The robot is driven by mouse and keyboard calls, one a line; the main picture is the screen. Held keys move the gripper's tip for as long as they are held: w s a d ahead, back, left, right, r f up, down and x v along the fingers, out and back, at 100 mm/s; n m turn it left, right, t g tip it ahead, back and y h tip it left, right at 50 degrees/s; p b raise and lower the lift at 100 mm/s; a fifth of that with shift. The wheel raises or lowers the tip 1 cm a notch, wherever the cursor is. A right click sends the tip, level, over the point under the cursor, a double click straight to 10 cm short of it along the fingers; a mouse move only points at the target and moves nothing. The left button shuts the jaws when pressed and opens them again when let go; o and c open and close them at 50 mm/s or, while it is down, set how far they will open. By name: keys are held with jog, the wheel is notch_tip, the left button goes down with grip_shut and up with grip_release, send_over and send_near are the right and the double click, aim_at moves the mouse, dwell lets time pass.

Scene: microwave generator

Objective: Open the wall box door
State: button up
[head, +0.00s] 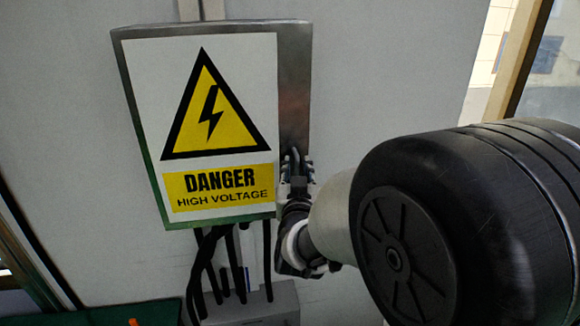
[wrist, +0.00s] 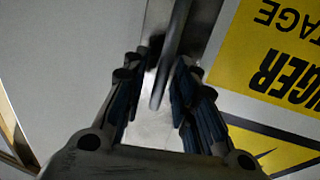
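The wall box (head: 294,80) hangs on the grey wall in the head view. Its front carries a white sign with a yellow high-voltage triangle (head: 211,112) and a yellow danger label (head: 217,188). The door looks shut. A dark bar handle (wrist: 175,40) runs out from the metal strip in the wrist view. My gripper (wrist: 160,75) is open, with one finger on each side of the handle and gaps visible between. In the head view my gripper (head: 297,165) is at the box's lower right edge, where it partly hides the handle.
Several black cables (head: 211,260) hang below the box to a grey box (head: 258,305) at the bottom. A green surface (head: 130,314) lies at the lower left. A window frame (head: 515,65) stands at the upper right. The wall right of the box is clear.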

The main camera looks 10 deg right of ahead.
grip_shut()
dwell(0.4)
